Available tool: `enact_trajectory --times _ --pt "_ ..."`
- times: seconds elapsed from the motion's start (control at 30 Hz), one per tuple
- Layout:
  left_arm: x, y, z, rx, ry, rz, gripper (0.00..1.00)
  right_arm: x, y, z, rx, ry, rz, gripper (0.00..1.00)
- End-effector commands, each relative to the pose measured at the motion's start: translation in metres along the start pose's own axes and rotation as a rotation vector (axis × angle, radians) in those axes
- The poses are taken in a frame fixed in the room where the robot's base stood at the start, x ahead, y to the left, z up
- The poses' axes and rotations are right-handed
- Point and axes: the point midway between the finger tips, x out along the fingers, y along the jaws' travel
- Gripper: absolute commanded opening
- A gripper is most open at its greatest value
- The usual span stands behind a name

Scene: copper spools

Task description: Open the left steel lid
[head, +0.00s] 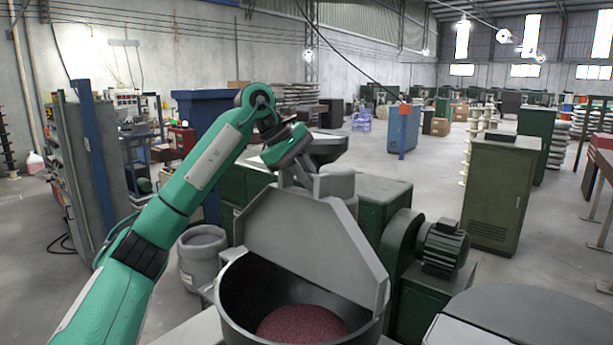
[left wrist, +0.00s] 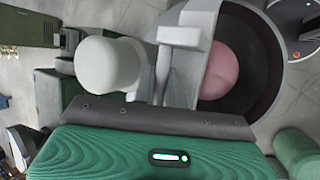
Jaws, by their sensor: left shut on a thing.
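The left steel lid (head: 312,240) is a grey plate, raised and steeply tilted over the far side of the round steel pot (head: 230,318). The pot's mouth shows, with dark red granules (head: 302,323) inside. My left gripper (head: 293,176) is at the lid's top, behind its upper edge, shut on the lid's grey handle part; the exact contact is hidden. In the left wrist view the handle bar (left wrist: 164,76) runs towards my gripper, and the pot (left wrist: 262,62) with its granules lies beyond. My right gripper is not in view.
A grey flat round cover (head: 545,318) lies at the lower right. A grey drum (head: 202,257) stands left of the pot.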

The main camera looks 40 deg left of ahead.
Motion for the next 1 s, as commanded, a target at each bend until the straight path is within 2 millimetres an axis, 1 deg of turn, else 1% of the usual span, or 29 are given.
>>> enact_trajectory --times 0.07,0.1,0.2,0.5,0.63,0.77,1.0 --pt "0.004 -0.002 -0.001 -0.001 0.002 -0.009 0.00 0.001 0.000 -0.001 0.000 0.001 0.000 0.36" --pt "0.004 -0.002 -0.001 -0.001 0.002 -0.009 0.16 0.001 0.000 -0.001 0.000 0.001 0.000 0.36" --pt "0.004 -0.002 -0.001 -0.001 0.002 -0.009 0.34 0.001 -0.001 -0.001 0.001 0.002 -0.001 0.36" --pt "0.005 -0.003 -0.002 -0.001 0.002 -0.012 0.34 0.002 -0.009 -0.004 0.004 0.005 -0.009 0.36" --pt "-0.001 -0.003 -0.002 -0.001 0.002 -0.009 0.34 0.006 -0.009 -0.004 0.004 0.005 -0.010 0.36" --pt "-0.019 -0.003 -0.002 -0.001 0.002 -0.003 0.34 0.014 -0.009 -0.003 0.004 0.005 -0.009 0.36" --pt "-0.065 -0.003 0.000 0.000 0.001 0.004 0.34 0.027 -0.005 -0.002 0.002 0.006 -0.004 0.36"
